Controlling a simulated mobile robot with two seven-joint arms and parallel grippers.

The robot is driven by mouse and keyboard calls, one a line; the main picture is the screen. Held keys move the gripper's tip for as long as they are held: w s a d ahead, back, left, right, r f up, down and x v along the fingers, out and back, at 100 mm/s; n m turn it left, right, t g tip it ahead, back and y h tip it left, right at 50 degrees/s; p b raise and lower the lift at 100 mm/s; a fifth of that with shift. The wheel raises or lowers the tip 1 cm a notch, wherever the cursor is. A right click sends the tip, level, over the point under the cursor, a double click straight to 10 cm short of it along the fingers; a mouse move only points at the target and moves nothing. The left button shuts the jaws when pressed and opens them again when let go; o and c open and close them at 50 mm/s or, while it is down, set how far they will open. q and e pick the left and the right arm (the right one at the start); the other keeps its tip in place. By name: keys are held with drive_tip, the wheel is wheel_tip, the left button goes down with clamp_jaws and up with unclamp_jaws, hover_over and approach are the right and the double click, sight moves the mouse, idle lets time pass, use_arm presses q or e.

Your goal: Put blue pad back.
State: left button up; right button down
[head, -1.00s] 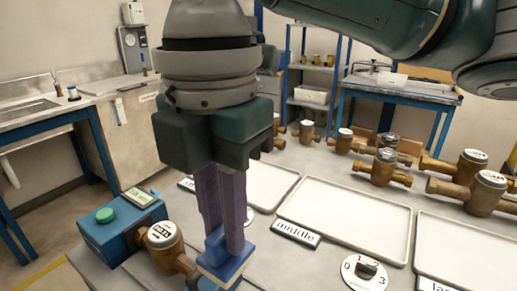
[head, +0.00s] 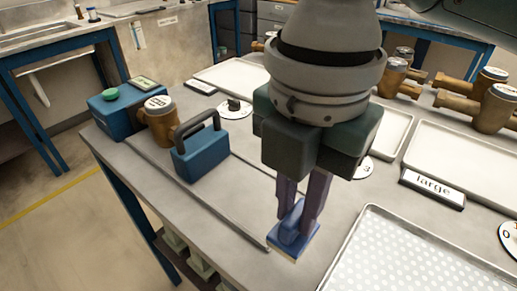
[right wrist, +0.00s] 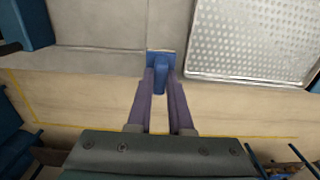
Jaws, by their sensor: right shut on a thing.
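My right gripper (head: 303,208) is shut on the blue pad (head: 294,243), gripping its raised blue grip between two purple fingers. The pad is a flat square plate, held level at the table's front edge, left of the perforated tray. In the right wrist view the pad (right wrist: 167,54) sits between the fingertips (right wrist: 160,78), beside the tray's corner. I cannot tell whether the pad touches the tabletop. My left gripper is not in view.
A perforated metal tray (head: 400,264) lies at the front right. A blue block with a black handle (head: 201,157), a brass meter (head: 160,118) and a blue box with a green button (head: 112,110) stand at the left. White trays (head: 470,165) lie behind. Grey tabletop (head: 225,195) is clear between.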

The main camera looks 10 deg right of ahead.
sight(293, 240)
drive_tip(key=shift+f+b, duration=0.4)
drive_tip(key=shift+f, duration=2.7)
drive_tip(key=shift+f, duration=0.15)
drive_tip(key=c, duration=0.8)
unclamp_jaws()
